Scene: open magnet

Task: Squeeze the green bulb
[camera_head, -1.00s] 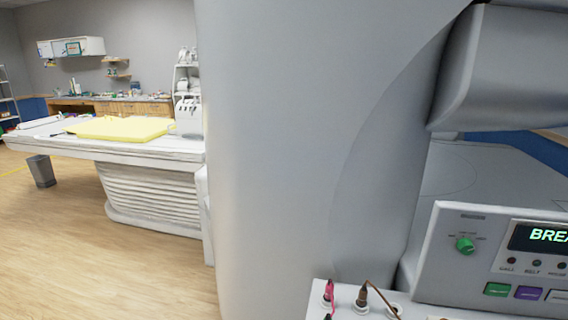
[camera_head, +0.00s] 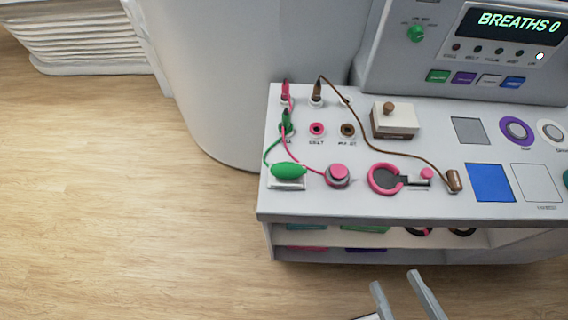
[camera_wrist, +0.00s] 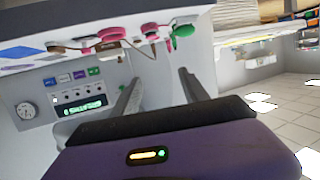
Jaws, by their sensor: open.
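The green bulb (camera_head: 289,170) lies on a small pale pad at the left front of the white console top (camera_head: 350,205), with a green cable running from it to a plug behind. It also shows in the wrist view (camera_wrist: 183,31), upper middle right, beyond my fingers. My gripper (camera_head: 396,290) shows at the bottom of the head view, in front of the console and apart from the bulb, to its lower right. Its two fingers also show in the wrist view (camera_wrist: 158,85), spread open with nothing between them.
Beside the bulb are a pink-topped round button (camera_head: 338,174) and a pink ring (camera_head: 383,180). A brown cable (camera_head: 395,152) crosses the top. A display panel (camera_head: 470,55) reading "BREATHS 0" stands behind. An open shelf (camera_head: 350,238) lies under the front edge. Floor at left is clear.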

